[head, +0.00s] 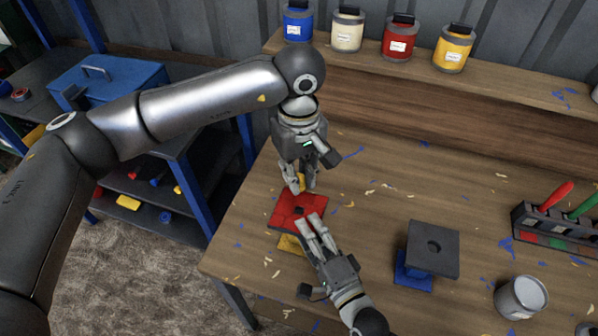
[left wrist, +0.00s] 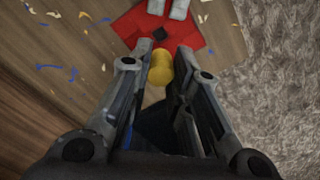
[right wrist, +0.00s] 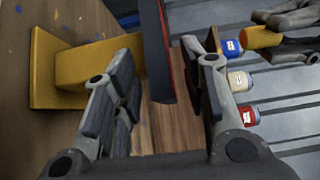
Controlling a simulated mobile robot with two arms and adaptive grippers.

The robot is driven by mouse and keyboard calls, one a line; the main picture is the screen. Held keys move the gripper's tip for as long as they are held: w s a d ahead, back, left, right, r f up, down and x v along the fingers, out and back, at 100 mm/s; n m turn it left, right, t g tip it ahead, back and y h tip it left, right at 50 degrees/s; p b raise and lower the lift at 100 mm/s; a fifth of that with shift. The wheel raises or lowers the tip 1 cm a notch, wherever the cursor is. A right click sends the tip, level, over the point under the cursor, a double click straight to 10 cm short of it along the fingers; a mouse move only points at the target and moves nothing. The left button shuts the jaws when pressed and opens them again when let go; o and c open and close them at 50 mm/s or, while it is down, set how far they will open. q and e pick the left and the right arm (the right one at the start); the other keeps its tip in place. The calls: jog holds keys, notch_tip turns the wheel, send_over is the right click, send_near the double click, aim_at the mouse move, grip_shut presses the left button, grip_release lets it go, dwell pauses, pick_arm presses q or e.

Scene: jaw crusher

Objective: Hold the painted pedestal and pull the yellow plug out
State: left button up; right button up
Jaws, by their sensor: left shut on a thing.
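The painted pedestal has a red square top plate (head: 285,207) with a dark, empty square hole and a yellow base (head: 290,244). Its yellow column (right wrist: 85,68) shows in the right wrist view. My left gripper (head: 305,186) is shut on the yellow plug (left wrist: 161,68), clear of the hole and near the plate's far edge. The plug also shows in the right wrist view (right wrist: 262,37). My right gripper (right wrist: 162,60) has its fingers on either side of the plate's near edge, with gaps visible, so it looks open.
A blue stand with a dark square top (head: 430,245) and a grey can (head: 521,298) are to the right. A rack with coloured handles (head: 555,225) is farther right. Paint cans (head: 398,38) line the back shelf. The wood between is mostly clear, with paint flecks.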

jog(key=v, duration=1.2)
pick_arm(q)
jog(key=shift+f, duration=0.1)
